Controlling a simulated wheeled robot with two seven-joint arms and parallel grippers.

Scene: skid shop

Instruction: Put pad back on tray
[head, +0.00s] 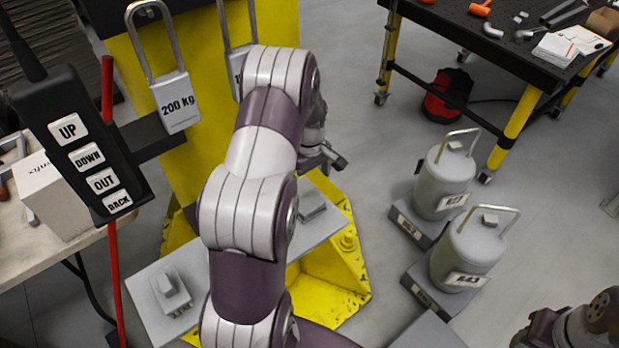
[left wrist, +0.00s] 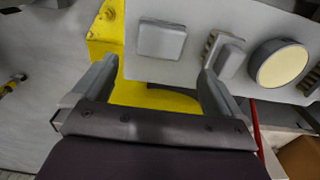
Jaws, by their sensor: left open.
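A flat grey tray (head: 145,305) lies across the yellow lift base and shows on both sides of my left arm. One grey pad-like block (head: 172,288) sits on its left part, another (head: 312,205) on its right part. In the left wrist view the tray (left wrist: 140,72) holds a flat grey pad (left wrist: 162,40) and a ribbed grey block (left wrist: 230,60). My left gripper (head: 328,158) is open and empty above the tray's right end; in the wrist view its fingers (left wrist: 160,85) point toward the flat pad, apart from it. Of my right arm, only a part shows at bottom right; its jaws cannot be made out.
A button pendant (head: 85,150) hangs at left. A dark workbench (head: 480,35) with tools is behind. Floor between is clear.

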